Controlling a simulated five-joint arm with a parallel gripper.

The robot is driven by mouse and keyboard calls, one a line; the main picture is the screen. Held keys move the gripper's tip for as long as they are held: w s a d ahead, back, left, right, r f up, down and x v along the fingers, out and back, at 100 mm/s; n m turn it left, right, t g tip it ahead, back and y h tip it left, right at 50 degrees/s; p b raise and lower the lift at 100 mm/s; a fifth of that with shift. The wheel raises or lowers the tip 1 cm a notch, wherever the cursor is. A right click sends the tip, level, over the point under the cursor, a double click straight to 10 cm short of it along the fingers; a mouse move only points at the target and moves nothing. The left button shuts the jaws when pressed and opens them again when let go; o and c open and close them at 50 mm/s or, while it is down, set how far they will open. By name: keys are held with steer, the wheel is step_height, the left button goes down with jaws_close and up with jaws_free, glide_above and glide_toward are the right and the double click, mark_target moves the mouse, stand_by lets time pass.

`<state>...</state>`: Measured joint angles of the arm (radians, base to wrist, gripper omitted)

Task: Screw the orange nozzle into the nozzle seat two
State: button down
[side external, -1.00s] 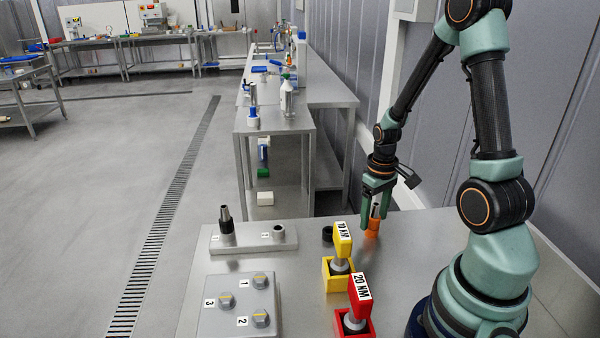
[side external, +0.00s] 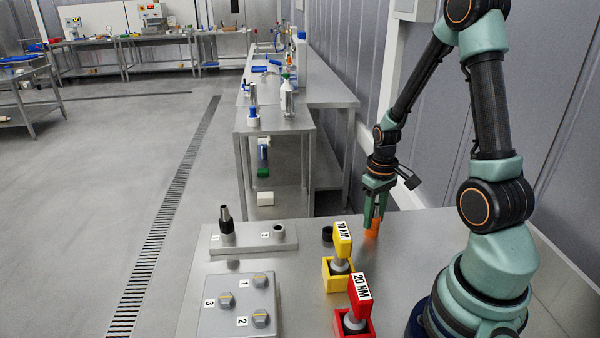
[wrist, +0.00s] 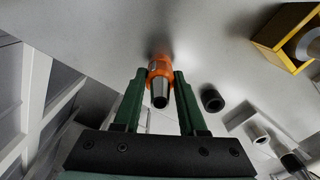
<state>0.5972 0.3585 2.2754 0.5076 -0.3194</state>
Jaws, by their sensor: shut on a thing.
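The orange nozzle (side external: 372,227), with an orange base and a grey metal tip, stands on the table near its back edge. In the wrist view the nozzle (wrist: 160,71) sits between the two fingers of my gripper (wrist: 158,78), which is shut on it. In the side view my gripper (side external: 374,212) comes down over the nozzle and hides its tip. The grey seat block (side external: 252,247) stands to the left. Its seat marked 1 holds a black and grey nozzle (side external: 226,220). Nozzle seat two (side external: 279,231) is a short dark collar with an open top.
A black ring (side external: 327,234) lies between the block and my gripper. The yellow 10 NM tool (side external: 342,242) and red 20 NM tool (side external: 360,293) stand in holders in front. A numbered grey bolt block (side external: 215,321) is at front left.

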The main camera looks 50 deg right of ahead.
mark_target(376, 204)
steer(key=shift+r, duration=0.75)
stand_by(0.8)
steer(key=shift+r, duration=2.3)
steer(key=shift+r, duration=0.1)
steer(key=w+a+r+n, duration=0.2)
steer(key=w+a+n, duration=0.1)
steer(key=w+a, duration=0.5)
steer(key=w+a+r+n, duration=0.2)
steer(key=w+a+n, duration=0.1)
steer(key=w+a, duration=0.5)
steer(key=shift+w+a+r, duration=0.3)
steer(key=shift+f, duration=2.9)
